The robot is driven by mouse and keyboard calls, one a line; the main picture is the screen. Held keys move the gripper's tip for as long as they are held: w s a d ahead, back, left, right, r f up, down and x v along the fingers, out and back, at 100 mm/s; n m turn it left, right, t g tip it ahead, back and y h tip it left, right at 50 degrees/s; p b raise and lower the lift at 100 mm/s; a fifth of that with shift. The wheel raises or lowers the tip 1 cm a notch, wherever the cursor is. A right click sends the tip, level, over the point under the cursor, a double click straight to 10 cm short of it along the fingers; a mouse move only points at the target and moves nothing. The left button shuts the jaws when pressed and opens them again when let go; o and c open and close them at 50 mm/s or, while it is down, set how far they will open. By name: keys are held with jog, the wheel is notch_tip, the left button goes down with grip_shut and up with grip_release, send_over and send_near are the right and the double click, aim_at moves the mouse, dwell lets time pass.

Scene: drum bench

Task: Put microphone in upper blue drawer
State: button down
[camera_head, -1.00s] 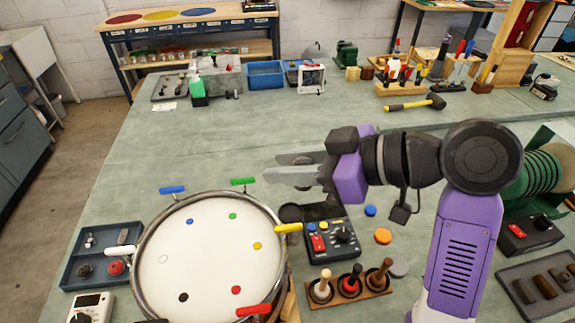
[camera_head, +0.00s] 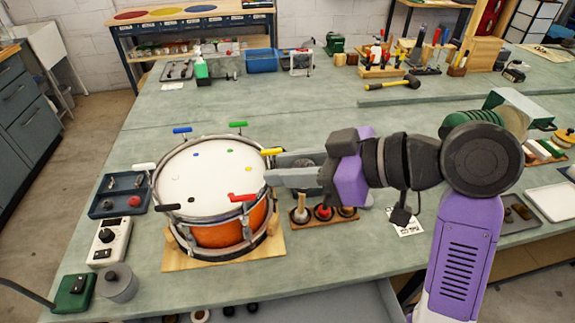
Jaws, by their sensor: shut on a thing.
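My gripper (camera_head: 292,170) is at the middle of the view, its grey fingers pointing left, just right of the drum's rim in the picture. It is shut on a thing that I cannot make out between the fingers. I cannot pick out a microphone anywhere for certain. A blue-grey cabinet (camera_head: 30,122) with stacked drawers stands on the floor at the far left, well away from my gripper. Its upper drawer (camera_head: 14,70) looks shut.
A drum (camera_head: 205,177) with coloured tuning handles stands on a wooden base (camera_head: 268,247) on the green bench. A blue tray (camera_head: 117,196), a white meter (camera_head: 108,240) and a green box (camera_head: 73,294) lie left of it. Open floor (camera_head: 85,130) separates cabinet and bench.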

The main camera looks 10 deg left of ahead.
jog(key=shift+s+d+f+m+t, duration=0.2)
jog(key=shift+d+f, duration=0.2)
jog(key=shift+f, duration=0.2)
jog(key=shift+s+d+f+m+t, duration=0.1)
jog(key=shift+d+f+m+t, duration=0.1)
jog(key=shift+d+f, duration=0.3)
jog(key=s+d+f+m+t+h, duration=0.1)
jog(key=d+f+m+t+h, duration=0.1)
jog(key=d+f+m+h, duration=0.2)
jog(key=s+d+f+m+t+h, duration=0.2)
jog(key=d+f, duration=0.9)
jog(key=f, duration=0.8)
jog(key=s+d+f+m+t+h, duration=0.1)
jog(key=d+f+m+t+h, duration=0.3)
jog(key=f, duration=0.8)
jog(key=d+m+h, duration=0.2)
jog(key=d+m, duration=0.1)
jog(key=shift+s+d+f+m, duration=0.15)
jog(key=shift+s+d+m, duration=0.15)
jog(key=shift+s, duration=0.1)
